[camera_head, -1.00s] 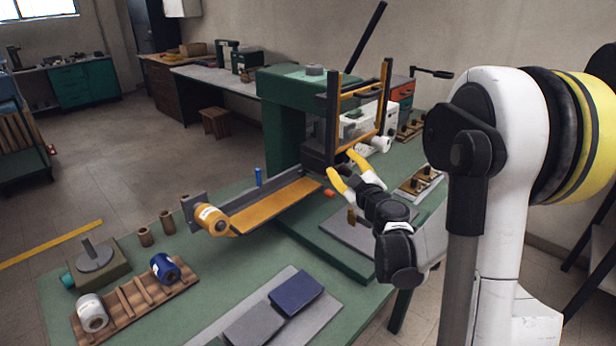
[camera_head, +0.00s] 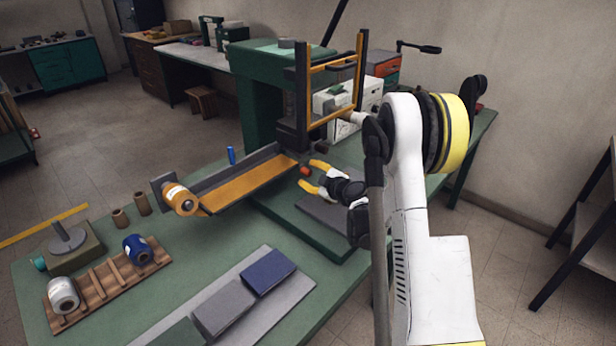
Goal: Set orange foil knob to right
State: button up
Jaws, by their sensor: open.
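A small orange-red knob (camera_head: 305,170) sits at the right end of the orange foil strip (camera_head: 248,186), low at the front of the green press (camera_head: 262,100). The orange foil roll (camera_head: 181,199) is at the strip's left end. My gripper (camera_head: 308,175) comes in from the right with its two yellow-tipped fingers apart. In the picture, the knob lies between the fingertips; I cannot tell whether they touch it. Any pointer or setting marks on the knob are too small to tell.
The press's dark upright frame (camera_head: 301,95) stands just above and behind my gripper. A blue cylinder (camera_head: 231,155) stands behind the strip. A rack (camera_head: 110,284) with white and blue rolls and a grey board (camera_head: 180,332) with blocks lie at the front.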

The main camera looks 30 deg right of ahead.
jog(key=shift+w+f, duration=0.1)
jog(key=shift+w, duration=0.4)
grip_shut()
jog(key=shift+d, duration=0.1)
jog(key=w+d, duration=0.2)
jog(key=d, duration=0.5)
jog(key=w+d, duration=0.3)
jog(key=d, duration=0.4)
jog(key=w+d+b, duration=0.1)
jog(key=w+d, duration=0.1)
jog(key=d, duration=0.5)
jog(key=shift+w, duration=0.35)
jog(key=shift+w+d, duration=0.2)
jog(key=shift+d, duration=0.35)
